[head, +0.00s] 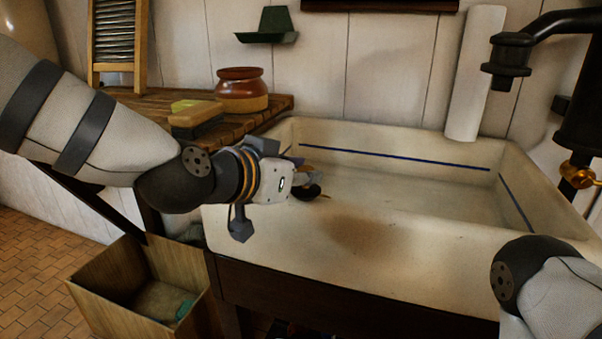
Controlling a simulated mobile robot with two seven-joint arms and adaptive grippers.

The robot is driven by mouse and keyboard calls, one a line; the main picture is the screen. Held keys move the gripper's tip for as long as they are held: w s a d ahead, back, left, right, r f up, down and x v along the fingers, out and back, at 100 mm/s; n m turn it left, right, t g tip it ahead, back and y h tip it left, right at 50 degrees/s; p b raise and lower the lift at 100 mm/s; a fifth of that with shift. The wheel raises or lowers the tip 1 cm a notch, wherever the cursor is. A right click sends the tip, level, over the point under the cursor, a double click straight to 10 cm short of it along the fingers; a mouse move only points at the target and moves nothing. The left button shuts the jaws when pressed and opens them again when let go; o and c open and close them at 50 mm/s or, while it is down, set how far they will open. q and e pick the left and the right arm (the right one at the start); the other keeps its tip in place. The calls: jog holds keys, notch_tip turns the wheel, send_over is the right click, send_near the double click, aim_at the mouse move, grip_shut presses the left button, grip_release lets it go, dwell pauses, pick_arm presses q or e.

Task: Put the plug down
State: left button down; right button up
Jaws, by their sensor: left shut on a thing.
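My left gripper (300,176) is over the near left part of the white sink (400,245), just inside its front rim. It is shut on the plug (310,192), a small dark rounded piece showing just past the wrist. A small brassy bit shows at the plug's right side. The wrist hides most of the fingers and part of the plug. I cannot tell whether the plug touches the sink. My right forearm enters at the lower right; its gripper is out of view.
A wooden drainboard (275,103) left of the sink holds a brown crock (241,88) and a brush-like block (195,115). A black pump (580,110) stands at the right. A wooden bin (110,300) is on the floor. The sink's right side is clear.

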pick_arm(q)
jog(key=c, duration=1.4)
grip_release()
jog(key=shift+f, duration=0.1)
